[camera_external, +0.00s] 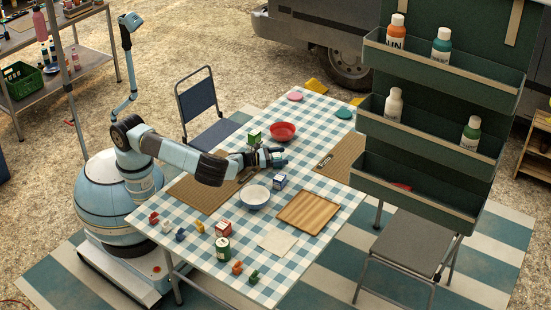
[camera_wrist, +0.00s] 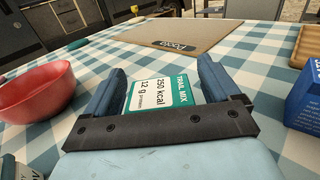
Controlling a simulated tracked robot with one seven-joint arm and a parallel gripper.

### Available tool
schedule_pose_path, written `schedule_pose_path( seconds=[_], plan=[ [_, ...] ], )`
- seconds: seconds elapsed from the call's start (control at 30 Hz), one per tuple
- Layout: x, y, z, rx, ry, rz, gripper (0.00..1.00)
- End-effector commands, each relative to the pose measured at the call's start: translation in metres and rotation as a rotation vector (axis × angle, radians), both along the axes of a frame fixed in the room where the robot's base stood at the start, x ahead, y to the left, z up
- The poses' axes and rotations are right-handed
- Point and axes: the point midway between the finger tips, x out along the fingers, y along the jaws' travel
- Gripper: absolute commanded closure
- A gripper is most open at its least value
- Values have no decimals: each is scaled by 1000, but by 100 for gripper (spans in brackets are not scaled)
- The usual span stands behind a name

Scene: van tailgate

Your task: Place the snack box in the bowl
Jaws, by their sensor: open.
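A white and teal box labelled "TRAIL MIX" (camera_wrist: 160,93), the snack box, stands between the fingers of my gripper (camera_wrist: 160,90). The fingers are open on either side of it; I cannot tell whether they touch it. In the external view my gripper (camera_external: 280,156) is low over the table and hides most of this box. A red bowl (camera_external: 282,132) stands behind the gripper; it also shows at the left of the wrist view (camera_wrist: 42,92). A white bowl with a blue rim (camera_external: 255,197) stands in front of the gripper.
A blue and white box (camera_external: 280,182) stands close to the gripper, also at right in the wrist view (camera_wrist: 304,96). A green box (camera_external: 254,136) is beside the red bowl. A wooden tray (camera_external: 308,211), a brown mat (camera_external: 342,158) and a dark green shelf rack (camera_external: 430,130) are to the right.

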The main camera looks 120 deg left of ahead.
Motion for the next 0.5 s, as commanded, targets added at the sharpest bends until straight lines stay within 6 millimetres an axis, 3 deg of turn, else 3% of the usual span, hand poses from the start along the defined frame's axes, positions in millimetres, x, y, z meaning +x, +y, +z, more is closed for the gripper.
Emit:
schedule_pose_path(
  seconds=[0.23,0.5],
  plan=[
    [1,1,0,-1,1,0,11],
    [1,1,0,0,0,0,36]
  ],
)
